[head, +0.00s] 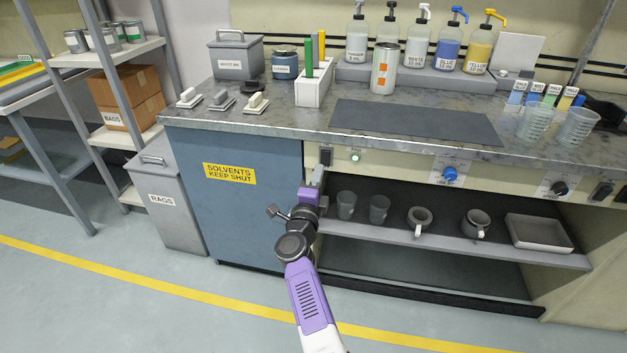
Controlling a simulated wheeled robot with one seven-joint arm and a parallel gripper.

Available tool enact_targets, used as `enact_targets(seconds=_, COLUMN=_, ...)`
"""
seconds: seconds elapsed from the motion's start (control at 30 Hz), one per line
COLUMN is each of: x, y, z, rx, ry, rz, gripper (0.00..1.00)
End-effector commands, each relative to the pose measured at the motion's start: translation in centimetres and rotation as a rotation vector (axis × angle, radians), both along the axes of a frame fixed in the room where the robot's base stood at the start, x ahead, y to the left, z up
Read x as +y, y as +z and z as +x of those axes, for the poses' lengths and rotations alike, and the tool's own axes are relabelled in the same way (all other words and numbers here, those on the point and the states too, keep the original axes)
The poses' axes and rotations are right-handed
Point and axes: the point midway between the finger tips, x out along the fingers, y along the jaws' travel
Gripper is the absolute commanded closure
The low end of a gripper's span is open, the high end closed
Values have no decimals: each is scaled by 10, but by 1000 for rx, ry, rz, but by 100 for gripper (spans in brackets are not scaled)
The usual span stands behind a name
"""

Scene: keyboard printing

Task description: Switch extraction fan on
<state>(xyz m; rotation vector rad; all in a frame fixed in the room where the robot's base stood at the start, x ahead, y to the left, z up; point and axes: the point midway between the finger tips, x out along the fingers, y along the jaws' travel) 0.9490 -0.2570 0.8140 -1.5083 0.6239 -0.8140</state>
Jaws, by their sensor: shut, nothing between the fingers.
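A black rocker switch (326,157) sits at the left end of the cream panel under the worktop's front edge. Beside it on the right is a small round green lamp (355,157) that looks lit, with a small label above it that seems to read FAN. My gripper (318,173) is shut and empty, with its fingertips just below and slightly left of the switch. I cannot tell whether they touch it. The rocker's tilt is too small to make out.
Below, a shelf (400,236) holds cups, mugs and a tray. The solvents cabinet (230,205) stands left of my gripper.

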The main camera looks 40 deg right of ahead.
Motion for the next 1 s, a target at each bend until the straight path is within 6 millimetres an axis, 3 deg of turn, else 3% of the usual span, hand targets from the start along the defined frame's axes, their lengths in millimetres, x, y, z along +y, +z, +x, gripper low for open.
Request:
enact_targets(seconds=0.1, x=16, y=6, z=-10, rx=1, ry=4, rz=-2, gripper=100)
enact_targets(seconds=0.4, x=39, y=10, z=-29, rx=0, ry=2, rz=0, gripper=100)
enact_targets(seconds=1.0, x=42, y=10, z=-32, rx=-1, ry=0, rz=1, gripper=100)
